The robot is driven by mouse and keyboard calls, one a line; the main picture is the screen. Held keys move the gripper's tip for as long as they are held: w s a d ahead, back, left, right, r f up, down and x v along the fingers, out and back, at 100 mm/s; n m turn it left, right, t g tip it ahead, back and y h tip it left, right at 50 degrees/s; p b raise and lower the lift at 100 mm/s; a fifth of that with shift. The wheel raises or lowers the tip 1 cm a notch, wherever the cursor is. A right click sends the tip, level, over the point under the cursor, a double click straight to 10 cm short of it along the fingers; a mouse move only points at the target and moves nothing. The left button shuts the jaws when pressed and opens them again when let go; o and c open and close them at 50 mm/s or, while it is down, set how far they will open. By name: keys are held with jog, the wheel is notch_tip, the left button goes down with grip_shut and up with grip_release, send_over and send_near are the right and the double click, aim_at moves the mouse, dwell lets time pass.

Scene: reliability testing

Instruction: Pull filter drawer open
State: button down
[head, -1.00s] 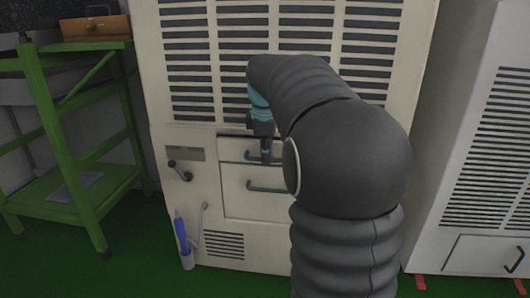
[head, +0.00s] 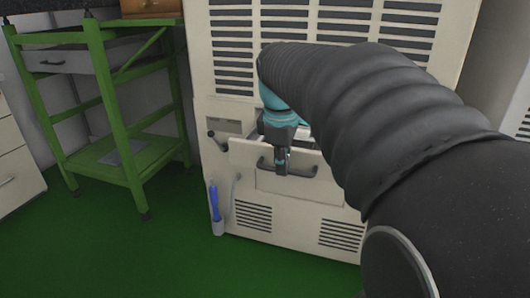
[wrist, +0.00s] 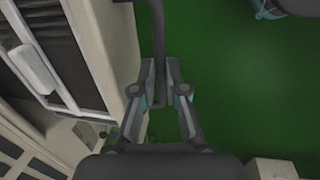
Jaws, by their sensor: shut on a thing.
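The filter drawer (head: 243,153) is a cream front panel low on the tall cream cabinet, and it stands out from the cabinet face. Its dark bar handle (head: 305,171) runs across the front. My gripper (head: 282,168) points down and is shut on this handle. In the wrist view, my gripper (wrist: 165,103) has its fingers closed around the handle bar (wrist: 160,45). The drawer's front wall (wrist: 122,50) is just left of the fingers, with part of the open inside visible beyond it. My arm hides the right part of the drawer in the head view.
The cabinet (head: 225,108) has a small crank (head: 216,140) left of the drawer. A blue-handled tool (head: 214,203) stands in a holder at its lower left. A green cart (head: 112,110) stands at left. Green floor (head: 150,250) is clear in front.

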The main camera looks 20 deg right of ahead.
jog(key=shift+s+a, duration=0.15)
jog(key=c, duration=1.2)
grip_release()
jog(key=shift+r, duration=0.1)
notch_tip(320, 180, up, 12)
jog(key=s+a, duration=0.1)
jog(key=shift+s+a+f, duration=0.2)
jog(key=shift+s+a, duration=0.05)
jog(key=shift+s, duration=0.05)
